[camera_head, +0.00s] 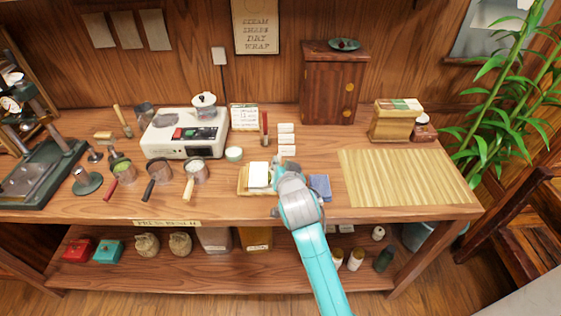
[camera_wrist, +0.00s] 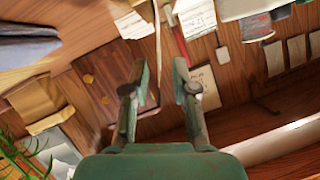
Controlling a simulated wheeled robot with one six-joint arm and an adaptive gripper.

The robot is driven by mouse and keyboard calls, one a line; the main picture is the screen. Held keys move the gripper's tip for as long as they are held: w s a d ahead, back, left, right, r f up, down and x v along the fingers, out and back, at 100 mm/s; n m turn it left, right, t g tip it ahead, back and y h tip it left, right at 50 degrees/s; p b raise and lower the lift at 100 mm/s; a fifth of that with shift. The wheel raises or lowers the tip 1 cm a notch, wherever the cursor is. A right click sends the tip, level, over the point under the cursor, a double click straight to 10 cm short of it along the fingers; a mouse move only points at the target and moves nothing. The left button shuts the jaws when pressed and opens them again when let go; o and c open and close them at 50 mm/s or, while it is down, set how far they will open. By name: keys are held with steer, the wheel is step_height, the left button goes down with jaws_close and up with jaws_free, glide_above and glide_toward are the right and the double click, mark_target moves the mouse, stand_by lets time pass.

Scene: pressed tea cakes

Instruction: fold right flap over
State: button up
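A tan wrapper with a white sheet (camera_head: 258,174) on top lies near the front middle of the bench. My gripper (camera_head: 277,180) is at its right edge and hides that side, so the right flap cannot be made out there. In the wrist view my gripper (camera_wrist: 160,68) has its two fingers apart. A thin, pale, curved strip (camera_wrist: 157,40) shows between and beyond the fingertips. It may be a paper edge, but I cannot tell, and no grip on it shows.
A folded blue cloth (camera_head: 319,186) lies just right of my gripper. White blocks (camera_head: 287,139) and a red-handled tool (camera_head: 264,127) stand behind. A white appliance (camera_head: 185,139) is at left. The bamboo mat (camera_head: 405,178) at right is clear.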

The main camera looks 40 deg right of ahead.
steer(key=shift+x, duration=1.25)
jaws_close()
